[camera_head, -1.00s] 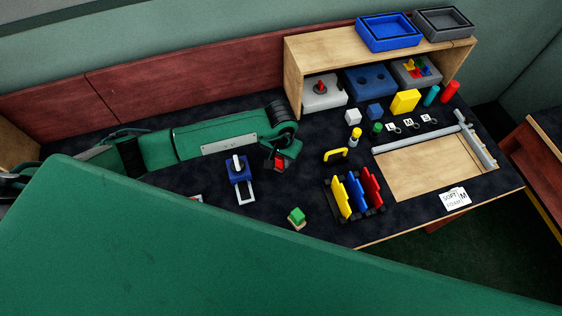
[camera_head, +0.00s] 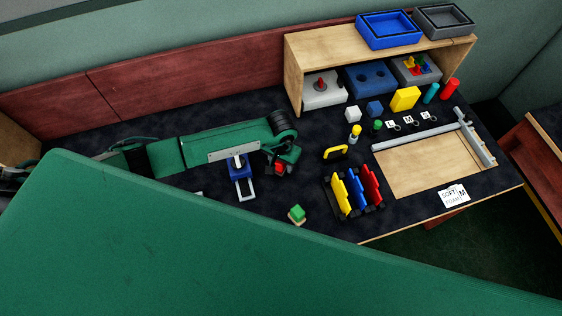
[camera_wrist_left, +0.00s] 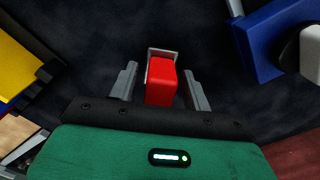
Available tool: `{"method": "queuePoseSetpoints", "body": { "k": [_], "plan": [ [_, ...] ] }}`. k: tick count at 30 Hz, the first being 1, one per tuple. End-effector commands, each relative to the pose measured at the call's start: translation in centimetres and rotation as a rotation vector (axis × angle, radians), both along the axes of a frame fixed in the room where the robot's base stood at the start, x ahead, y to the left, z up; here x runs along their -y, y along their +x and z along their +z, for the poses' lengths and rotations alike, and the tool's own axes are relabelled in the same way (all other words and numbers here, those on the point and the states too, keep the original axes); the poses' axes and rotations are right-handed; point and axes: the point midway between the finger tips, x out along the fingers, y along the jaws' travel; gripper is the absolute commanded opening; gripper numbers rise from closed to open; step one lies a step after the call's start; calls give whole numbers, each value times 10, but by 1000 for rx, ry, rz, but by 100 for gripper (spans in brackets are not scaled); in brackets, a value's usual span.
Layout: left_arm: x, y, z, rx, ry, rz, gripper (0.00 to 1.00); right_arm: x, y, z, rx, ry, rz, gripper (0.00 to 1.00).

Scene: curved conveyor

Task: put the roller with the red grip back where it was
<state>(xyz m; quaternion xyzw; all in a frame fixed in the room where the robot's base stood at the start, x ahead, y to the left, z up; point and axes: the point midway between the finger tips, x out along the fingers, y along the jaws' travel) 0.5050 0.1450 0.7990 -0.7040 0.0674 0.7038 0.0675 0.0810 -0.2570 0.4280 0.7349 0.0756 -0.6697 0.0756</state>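The red grip (camera_head: 281,168) shows just below my left gripper (camera_head: 287,162) in the head view, left of the yellow handle. In the left wrist view the red grip (camera_wrist_left: 161,82) stands between the two fingers of my left gripper (camera_wrist_left: 162,84), with a light grey frame at its far end. Dark gaps show on both sides of it, so the fingers look open around it and not closed on it. The roller part is mostly hidden, and I cannot tell its height above the table. My right gripper is not in view.
A wooden shelf (camera_head: 293,72) stands behind. A large green surface hides the front.

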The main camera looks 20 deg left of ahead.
Motion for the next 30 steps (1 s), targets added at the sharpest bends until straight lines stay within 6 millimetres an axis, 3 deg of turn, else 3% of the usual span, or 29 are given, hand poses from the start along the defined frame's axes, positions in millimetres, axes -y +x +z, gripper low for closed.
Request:
{"method": "queuePoseSetpoints", "body": {
  "k": [11, 24, 30],
  "plan": [
    [0, 1, 7, 2, -1, -1, 49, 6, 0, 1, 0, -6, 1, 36],
    [0, 1, 91, 4, 0, -1, 49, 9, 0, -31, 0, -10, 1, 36],
    [0, 0, 115, 2, 0, 0, 49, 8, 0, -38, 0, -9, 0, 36]
  ]
}}
